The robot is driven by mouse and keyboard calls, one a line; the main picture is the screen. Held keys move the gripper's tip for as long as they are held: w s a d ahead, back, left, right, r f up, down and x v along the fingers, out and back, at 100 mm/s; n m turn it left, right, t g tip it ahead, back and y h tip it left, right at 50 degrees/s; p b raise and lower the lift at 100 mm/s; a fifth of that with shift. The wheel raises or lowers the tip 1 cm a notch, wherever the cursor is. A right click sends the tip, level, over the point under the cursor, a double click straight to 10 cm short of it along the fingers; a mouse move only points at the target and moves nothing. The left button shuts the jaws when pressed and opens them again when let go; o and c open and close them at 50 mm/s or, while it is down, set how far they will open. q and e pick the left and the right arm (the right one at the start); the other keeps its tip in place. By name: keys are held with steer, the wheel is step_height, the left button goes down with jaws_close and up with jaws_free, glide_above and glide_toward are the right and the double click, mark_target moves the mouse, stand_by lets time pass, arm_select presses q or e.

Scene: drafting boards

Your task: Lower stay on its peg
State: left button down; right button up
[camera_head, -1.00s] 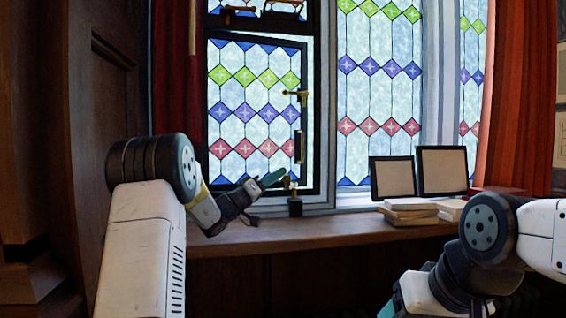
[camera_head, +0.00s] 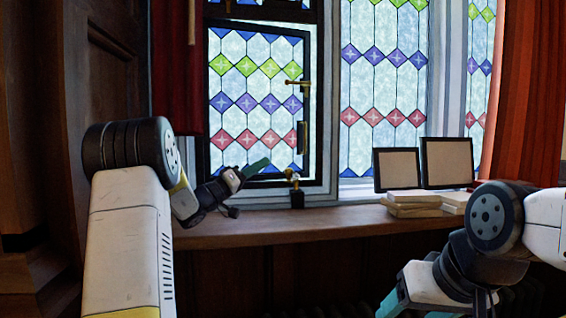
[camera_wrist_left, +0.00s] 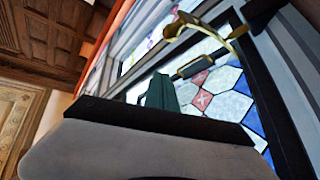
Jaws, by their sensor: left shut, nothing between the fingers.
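The leaded casement window (camera_head: 258,100) has a dark frame. A small brass fitting (camera_head: 292,177) stands on a dark block (camera_head: 297,199) on the sill below its right corner; I cannot tell stay from peg there. My left gripper (camera_head: 258,168) is shut and empty, its teal fingertips left of and slightly above the brass fitting, apart from it. In the left wrist view a teal finger (camera_wrist_left: 160,92) points toward the window, with a curved brass piece (camera_wrist_left: 190,25) beyond it.
The wooden sill (camera_head: 330,222) runs below the window and is bare in the middle. A brass handle (camera_head: 297,82) sits on the casement. A red curtain (camera_head: 178,90) hangs at left.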

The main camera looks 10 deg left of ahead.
arm_select(q)
steer(key=v, duration=0.4)
steer(key=shift+f, duration=0.1)
